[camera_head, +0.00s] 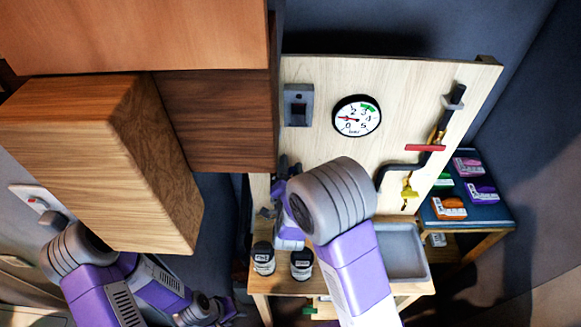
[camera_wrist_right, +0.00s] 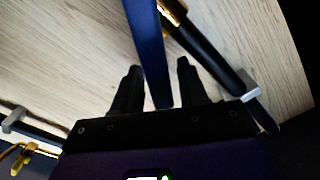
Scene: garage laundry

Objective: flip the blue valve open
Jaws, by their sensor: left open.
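The blue valve handle (camera_wrist_right: 150,45) is a long flat bar in the right wrist view. It runs from the top edge down between the two black fingers of my right gripper (camera_wrist_right: 157,82). The fingers stand apart on either side of it, with narrow gaps showing, so the gripper looks open. In the head view my right arm hides the blue handle and the right fingertips. My left gripper (camera_head: 222,309) is at the lower left of the head view, away from the panel and open; its fingertips are small and dark.
The wooden panel (camera_head: 308,138) carries a round gauge (camera_head: 356,116), a red handle (camera_head: 425,148) and a yellow valve (camera_head: 409,191). Two dark jars (camera_head: 263,258) and a grey tray (camera_head: 402,252) are below. A wooden cabinet (camera_head: 105,165) stands close to my left arm.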

